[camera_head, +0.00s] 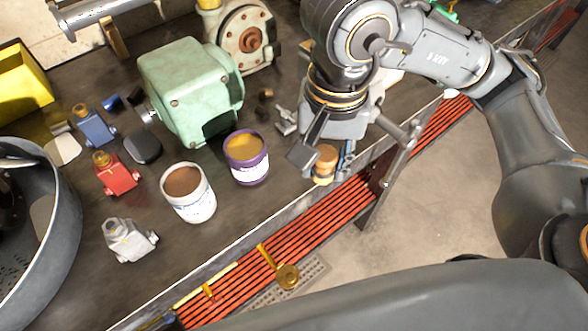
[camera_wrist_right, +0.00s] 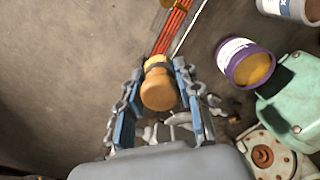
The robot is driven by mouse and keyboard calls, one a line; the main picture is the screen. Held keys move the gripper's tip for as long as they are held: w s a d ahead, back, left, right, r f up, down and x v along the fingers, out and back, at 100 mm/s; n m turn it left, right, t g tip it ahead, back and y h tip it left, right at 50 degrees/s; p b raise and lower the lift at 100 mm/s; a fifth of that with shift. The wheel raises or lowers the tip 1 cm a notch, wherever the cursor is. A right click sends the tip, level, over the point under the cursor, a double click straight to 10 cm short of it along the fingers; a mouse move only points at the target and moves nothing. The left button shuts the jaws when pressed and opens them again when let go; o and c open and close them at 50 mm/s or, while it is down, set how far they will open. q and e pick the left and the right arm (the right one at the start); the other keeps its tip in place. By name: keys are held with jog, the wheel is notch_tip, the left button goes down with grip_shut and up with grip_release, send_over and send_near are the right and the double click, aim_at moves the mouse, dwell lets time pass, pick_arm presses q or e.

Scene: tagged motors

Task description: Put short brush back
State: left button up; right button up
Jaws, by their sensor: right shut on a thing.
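My right gripper (camera_head: 325,160) is shut on a short brush (camera_head: 326,157) with a rounded brown wooden handle and a yellowish end. It holds the brush above the front edge of the workbench, right of the purple can. In the right wrist view the brush (camera_wrist_right: 158,92) sits between the two blue-grey fingers of the right gripper (camera_wrist_right: 158,85), handle toward the camera. The fingers partly hide it in the head view. My left gripper is not in view.
A purple can (camera_head: 248,165) with yellow contents and a white can (camera_head: 188,200) with brown contents stand near the bench edge. A green motor (camera_head: 190,90) stands behind them. Small red (camera_head: 116,175), blue (camera_head: 95,126) and grey (camera_head: 128,240) motors lie left. Red rails (camera_head: 330,215) run along the bench front.

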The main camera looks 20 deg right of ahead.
jog(key=w+f+p, duration=0.1)
jog(key=w+f, duration=0.2)
jog(key=w, duration=0.1)
jog(key=w+f+p, duration=0.1)
jog(key=w+f, duration=0.2)
jog(key=w, duration=0.1)
jog(key=w+f+p, duration=0.1)
jog(key=w+f, duration=0.1)
jog(key=w, duration=0.2)
jog(key=shift+w+a+f, duration=0.1)
jog(key=shift+w+f, duration=0.3)
jog(key=f+p, duration=0.1)
jog(key=f, duration=0.2)
jog(key=shift+w+f+p, duration=0.3)
jog(key=shift+w+p, duration=0.1)
jog(key=shift+f, duration=0.2)
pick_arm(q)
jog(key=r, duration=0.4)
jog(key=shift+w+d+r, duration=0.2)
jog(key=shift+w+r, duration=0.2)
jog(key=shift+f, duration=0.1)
pick_arm(e)
jog(key=shift+f, duration=0.1)
jog(key=shift+f+b, duration=0.1)
jog(key=shift+b, duration=0.25)
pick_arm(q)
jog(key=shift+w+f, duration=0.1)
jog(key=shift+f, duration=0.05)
pick_arm(e)
jog(key=o, duration=1.1)
